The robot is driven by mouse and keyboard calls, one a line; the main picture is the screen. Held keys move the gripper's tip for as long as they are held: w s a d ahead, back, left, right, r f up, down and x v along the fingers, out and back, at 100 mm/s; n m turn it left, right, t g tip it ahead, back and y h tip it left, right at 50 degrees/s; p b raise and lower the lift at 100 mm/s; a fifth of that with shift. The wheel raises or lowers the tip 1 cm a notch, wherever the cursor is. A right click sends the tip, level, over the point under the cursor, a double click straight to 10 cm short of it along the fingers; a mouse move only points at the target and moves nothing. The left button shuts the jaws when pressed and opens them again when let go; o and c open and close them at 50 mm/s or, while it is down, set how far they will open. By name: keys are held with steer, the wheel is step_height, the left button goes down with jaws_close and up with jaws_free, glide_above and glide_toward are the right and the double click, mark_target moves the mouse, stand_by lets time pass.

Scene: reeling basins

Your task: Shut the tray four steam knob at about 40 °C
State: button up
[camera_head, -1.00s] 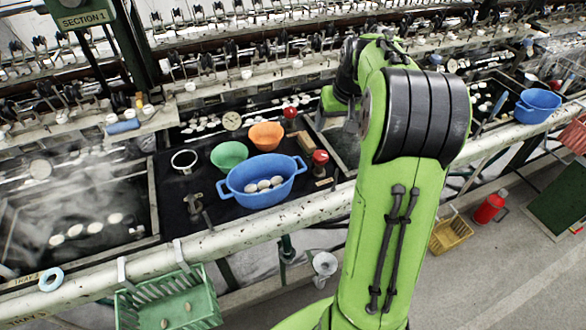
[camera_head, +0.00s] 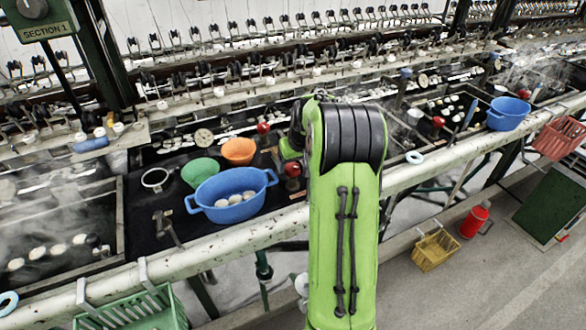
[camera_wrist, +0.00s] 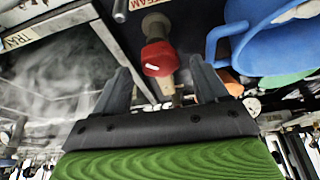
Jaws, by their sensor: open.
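A red steam knob (camera_wrist: 158,57) on a pale stem shows in the wrist view, beside a plate marked "STEAM" (camera_wrist: 150,4). My gripper (camera_wrist: 161,82) is open, with one finger on each side of the knob in the picture; I cannot tell whether they touch it. In the head view a red knob (camera_head: 292,169) stands at the basin edge, right of the blue tub, just below my gripper (camera_head: 289,152). The fingers are mostly hidden there. A tray label (camera_wrist: 18,40) is cut off and its number is not readable. A round dial (camera_head: 203,137) is too small to read.
A blue tub (camera_head: 207,212) of cocoons, a green bowl (camera_head: 200,170) and an orange bowl (camera_head: 238,150) stand close left of my arm. Another red knob (camera_head: 263,128) is behind. A white pipe (camera_head: 222,243) runs along the front. Steam rises at left.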

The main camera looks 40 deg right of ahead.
steer(key=shift+x, duration=0.9)
steer(key=shift+c, duration=0.2)
steer(key=c, duration=1)
steer(key=shift+m, duration=0.3)
steer(key=m+h, duration=0.1)
steer(key=m, duration=0.3)
steer(key=shift+w+a+r+g+h, duration=0.1)
steer(key=shift+w+a+g+h, duration=0.05)
steer(key=shift+g+h, duration=0.25)
steer(key=shift+m+g+h+p, duration=0.4)
steer(key=shift+m+g+p, duration=0.2)
steer(key=shift+m, duration=1.3)
